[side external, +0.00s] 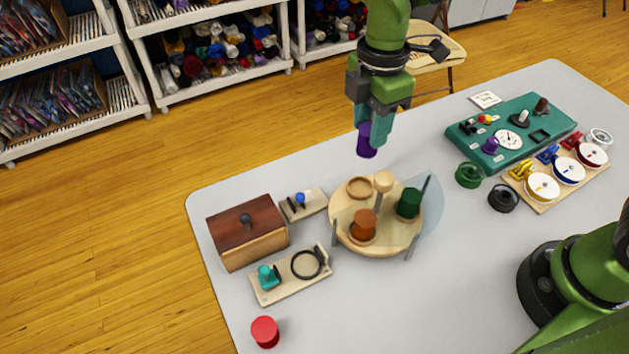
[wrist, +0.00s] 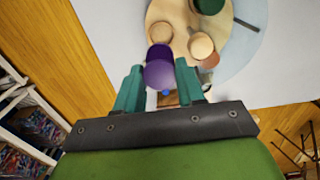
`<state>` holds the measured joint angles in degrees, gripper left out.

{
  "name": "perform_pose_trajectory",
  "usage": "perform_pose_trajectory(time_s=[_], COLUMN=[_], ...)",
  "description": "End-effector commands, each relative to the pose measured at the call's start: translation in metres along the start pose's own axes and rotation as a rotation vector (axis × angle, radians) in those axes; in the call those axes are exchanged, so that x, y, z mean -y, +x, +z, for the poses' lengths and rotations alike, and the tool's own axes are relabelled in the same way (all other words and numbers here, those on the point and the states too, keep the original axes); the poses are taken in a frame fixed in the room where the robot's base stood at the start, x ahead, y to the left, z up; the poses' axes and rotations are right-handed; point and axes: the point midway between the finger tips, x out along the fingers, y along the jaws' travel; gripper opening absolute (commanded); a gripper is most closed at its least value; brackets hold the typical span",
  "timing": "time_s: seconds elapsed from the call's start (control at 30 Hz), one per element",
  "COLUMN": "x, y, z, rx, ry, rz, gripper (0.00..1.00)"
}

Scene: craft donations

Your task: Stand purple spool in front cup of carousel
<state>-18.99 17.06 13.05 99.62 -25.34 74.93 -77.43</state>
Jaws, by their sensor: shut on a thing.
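The purple spool (side external: 366,143) is held upright or nearly so between the fingers of my gripper (side external: 374,128), in the air above the far side of the carousel. The wrist view shows the purple spool (wrist: 159,72) between the teal fingertips of my gripper (wrist: 159,70). The round wooden carousel (side external: 392,240) has a pale central knob (side external: 383,181). One shallow cup (side external: 359,187) on it is empty; in the wrist view this cup (wrist: 159,32) lies just beyond the spool. An orange-brown spool (side external: 363,225) and a green spool (side external: 408,203) stand on the carousel.
A brown-lidded wooden box (side external: 247,232) and two small boards (side external: 303,204) (side external: 290,286) lie left of the carousel. A red spool (side external: 265,332) stands near the front edge. A clear curved panel (side external: 432,205) borders the carousel's right side. A green board (side external: 462,140) is farther right.

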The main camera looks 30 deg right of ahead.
Motion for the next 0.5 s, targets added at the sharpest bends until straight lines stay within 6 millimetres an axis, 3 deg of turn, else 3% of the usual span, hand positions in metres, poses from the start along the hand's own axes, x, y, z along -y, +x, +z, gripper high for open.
perform_pose_trajectory(time_s=[0.2, 0.5], x=[0.003, 0.003], y=[0.034, 0.057], z=[-0.002, -0.003], rx=[0.002, 0.001], ry=[-0.004, -0.003], rz=[-0.008, -0.007], gripper=[0.19, 0.19])
